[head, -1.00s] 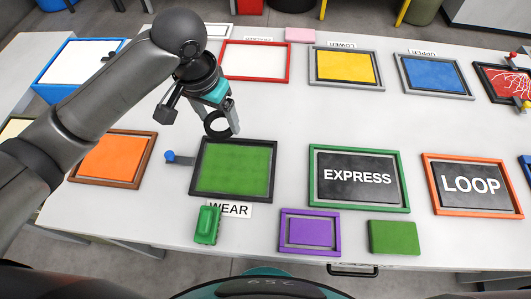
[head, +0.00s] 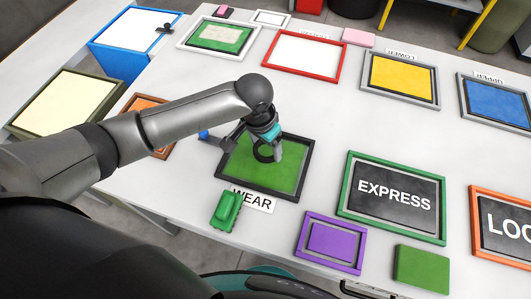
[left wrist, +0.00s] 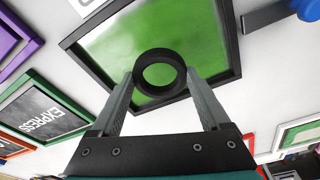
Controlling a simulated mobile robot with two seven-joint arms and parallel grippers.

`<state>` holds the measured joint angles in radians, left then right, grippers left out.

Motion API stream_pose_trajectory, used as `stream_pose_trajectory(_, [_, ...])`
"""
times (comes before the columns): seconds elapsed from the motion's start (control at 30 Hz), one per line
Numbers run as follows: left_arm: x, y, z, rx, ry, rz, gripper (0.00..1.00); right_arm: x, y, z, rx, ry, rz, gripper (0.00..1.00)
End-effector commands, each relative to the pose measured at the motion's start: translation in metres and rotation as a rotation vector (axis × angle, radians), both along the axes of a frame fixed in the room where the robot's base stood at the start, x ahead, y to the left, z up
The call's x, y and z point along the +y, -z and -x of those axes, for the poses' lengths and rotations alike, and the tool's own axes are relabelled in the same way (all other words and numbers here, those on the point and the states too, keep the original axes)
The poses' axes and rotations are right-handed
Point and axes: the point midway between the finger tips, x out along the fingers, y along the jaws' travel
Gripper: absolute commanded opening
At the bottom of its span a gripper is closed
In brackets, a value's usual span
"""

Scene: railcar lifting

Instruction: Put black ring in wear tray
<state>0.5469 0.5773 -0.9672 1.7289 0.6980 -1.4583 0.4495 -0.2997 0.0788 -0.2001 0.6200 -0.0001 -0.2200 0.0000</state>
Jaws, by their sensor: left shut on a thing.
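The black ring (left wrist: 160,72) is held between the two fingertips of my left gripper (head: 268,152), which is shut on it. In the left wrist view the ring lies in front of the green floor of the wear tray. The wear tray (head: 302,172) has a black frame, and a WEAR label (head: 252,200) lies at its front edge. In the head view the ring and fingertips are over the tray's upper middle; I cannot tell whether the ring touches the floor. My right gripper is not in view.
A green toy railcar (head: 226,210) stands by the label. A purple tray (head: 331,241) and a green-framed EXPRESS tray (head: 394,197) are to the right. A blue-ended lever (left wrist: 306,10) sticks out beside the wear tray. Yellow (head: 401,79) and red-framed trays (head: 302,56) lie farther back.

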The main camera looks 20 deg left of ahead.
Motion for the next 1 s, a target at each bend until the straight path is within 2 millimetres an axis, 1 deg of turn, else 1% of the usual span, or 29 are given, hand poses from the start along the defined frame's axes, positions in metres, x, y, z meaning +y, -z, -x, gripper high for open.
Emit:
stream_pose_trajectory(0.1, [0.000, 0.021, 0.001, 0.004, 0.000, -0.002, 0.25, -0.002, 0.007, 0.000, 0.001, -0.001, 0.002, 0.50])
stream_pose_trajectory(0.2, [0.000, 0.035, 0.001, 0.004, 0.001, -0.001, 0.25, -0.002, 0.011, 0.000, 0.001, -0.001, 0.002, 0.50])
stream_pose_trajectory(0.27, [0.000, 0.037, 0.001, 0.002, 0.001, 0.000, 0.25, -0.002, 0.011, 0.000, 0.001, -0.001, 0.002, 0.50])
stream_pose_trajectory(0.47, [0.000, 0.036, 0.001, 0.001, 0.001, -0.001, 0.25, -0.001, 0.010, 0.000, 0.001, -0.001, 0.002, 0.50])
stream_pose_trajectory(0.6, [0.000, 0.039, 0.001, 0.002, 0.000, 0.000, 0.25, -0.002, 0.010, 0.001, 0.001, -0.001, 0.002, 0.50])
stream_pose_trajectory(0.63, [0.000, 0.039, 0.001, 0.002, 0.000, -0.001, 0.82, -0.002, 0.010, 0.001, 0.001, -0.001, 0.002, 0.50])
stream_pose_trajectory(0.8, [0.000, 0.039, 0.001, 0.002, 0.001, -0.001, 1.00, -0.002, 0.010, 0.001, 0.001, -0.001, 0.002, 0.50])
stream_pose_trajectory(1.0, [0.000, 0.039, 0.001, 0.002, 0.000, -0.001, 1.00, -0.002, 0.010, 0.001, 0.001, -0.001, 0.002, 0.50])
